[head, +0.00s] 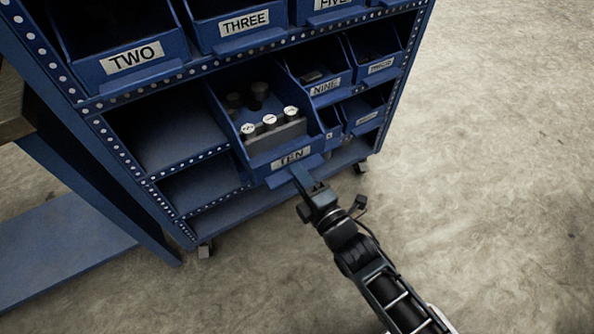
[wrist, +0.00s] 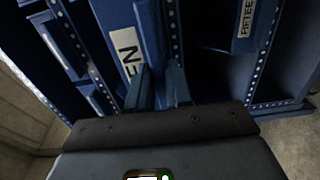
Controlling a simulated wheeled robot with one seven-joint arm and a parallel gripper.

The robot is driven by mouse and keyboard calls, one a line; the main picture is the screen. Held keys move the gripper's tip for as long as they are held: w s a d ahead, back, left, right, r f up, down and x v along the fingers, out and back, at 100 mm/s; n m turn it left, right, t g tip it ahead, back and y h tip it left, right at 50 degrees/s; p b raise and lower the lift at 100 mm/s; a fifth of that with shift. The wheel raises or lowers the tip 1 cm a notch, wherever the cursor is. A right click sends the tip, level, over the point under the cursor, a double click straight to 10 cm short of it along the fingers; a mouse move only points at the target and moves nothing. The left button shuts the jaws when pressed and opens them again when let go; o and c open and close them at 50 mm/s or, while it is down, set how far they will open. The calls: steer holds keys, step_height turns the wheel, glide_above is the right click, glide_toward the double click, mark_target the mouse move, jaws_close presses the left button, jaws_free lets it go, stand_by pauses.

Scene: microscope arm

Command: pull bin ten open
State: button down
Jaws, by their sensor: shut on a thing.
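Bin ten (head: 268,137) is a blue bin with a white TEN label (head: 291,157) on its front. My gripper (head: 302,176) is at the lower front of the bin, by the lip below the label. In the wrist view the label (wrist: 129,52) is seen sideways and the gripper's fingers (wrist: 160,85) are close together, shut on the front edge of the bin (wrist: 150,40). The exact contact is partly hidden by the fingers.
The blue rack (head: 128,165) has empty compartments left of the bin. A blue table frame (head: 60,245) stands at left. The concrete floor (head: 490,190) in front and right is clear.

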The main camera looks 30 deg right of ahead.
steer(key=c, duration=1.1)
jaws_free()
steer(key=s, duration=0.7)
steer(key=shift+s, duration=0.4)
steer(key=s+r+m+g+p, duration=0.1)
steer(key=s+r+m+p, duration=0.3)
steer(key=s+r+m, duration=0.2)
steer(key=s+r+m+g+p, duration=0.1)
steer(key=s+r+m+p, duration=0.3)
steer(key=s+r, duration=0.7)
steer(key=s+r+m+g+p, duration=0.1)
steer(key=s+r+m+p, duration=0.2)
steer(key=s+r+m, duration=0.5)
steer(key=shift+s+d+r+p, duration=0.1)
steer(key=shift+s+r+p, duration=0.2)
steer(key=shift+r, duration=0.6)
steer(key=shift+s+r+p, duration=0.1)
steer(key=shift+s+r, duration=0.25)
steer(key=shift+r, duration=0.55)
